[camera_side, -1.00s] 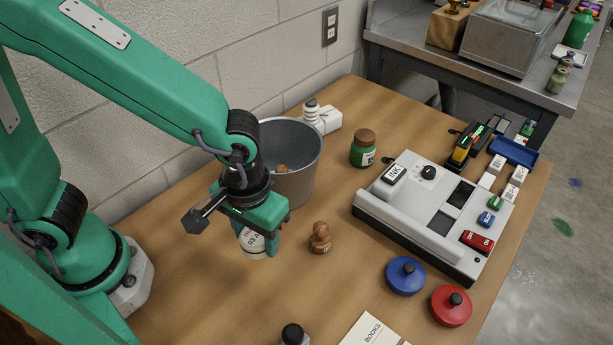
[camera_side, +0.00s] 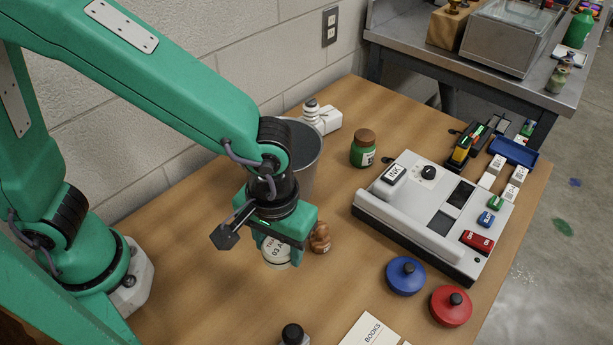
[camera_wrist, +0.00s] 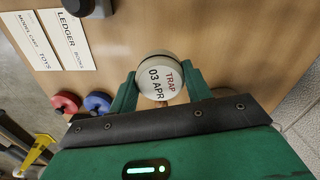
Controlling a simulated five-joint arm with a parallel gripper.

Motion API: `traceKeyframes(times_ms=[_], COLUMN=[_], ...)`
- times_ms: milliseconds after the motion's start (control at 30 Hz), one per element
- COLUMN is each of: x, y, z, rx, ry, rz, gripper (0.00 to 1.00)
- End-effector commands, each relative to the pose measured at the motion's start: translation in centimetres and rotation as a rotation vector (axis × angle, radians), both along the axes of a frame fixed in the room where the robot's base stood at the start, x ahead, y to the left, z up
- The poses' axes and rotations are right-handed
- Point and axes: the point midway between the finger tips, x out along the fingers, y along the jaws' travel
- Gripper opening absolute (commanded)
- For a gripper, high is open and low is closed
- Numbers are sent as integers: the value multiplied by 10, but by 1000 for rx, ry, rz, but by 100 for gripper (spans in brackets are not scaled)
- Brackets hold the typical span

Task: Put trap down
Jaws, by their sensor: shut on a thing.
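The trap is a round, pale disc-topped piece (camera_wrist: 160,78) with "TRAP 03 APR" printed on it. In the wrist view it sits between the two green fingers of my gripper (camera_wrist: 160,90), which is shut on it. In the side view the trap (camera_side: 276,254) shows under my gripper (camera_side: 279,250), partly covered by the fingers. It is low over the wooden table (camera_side: 200,270); I cannot tell whether it touches the wood.
A grey bucket (camera_side: 307,155) stands behind my gripper. A white machine (camera_side: 400,215) fills the right side. Blue (camera_side: 405,276) and red (camera_side: 451,306) round pieces lie in front of it. Cards (camera_side: 370,332) and a black-topped object (camera_side: 292,334) are at the front edge.

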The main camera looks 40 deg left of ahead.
Motion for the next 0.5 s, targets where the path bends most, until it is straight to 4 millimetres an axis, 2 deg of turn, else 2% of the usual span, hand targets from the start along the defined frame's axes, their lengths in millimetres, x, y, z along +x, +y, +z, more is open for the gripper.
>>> traceKeyframes(times_ms=[100,300,500], x=[2,2,-1], y=[-29,-71,-94], z=[0,0,-1], rx=[1,1,0], ry=[0,0,0], rz=[36,106,146], gripper=[27,27,27])
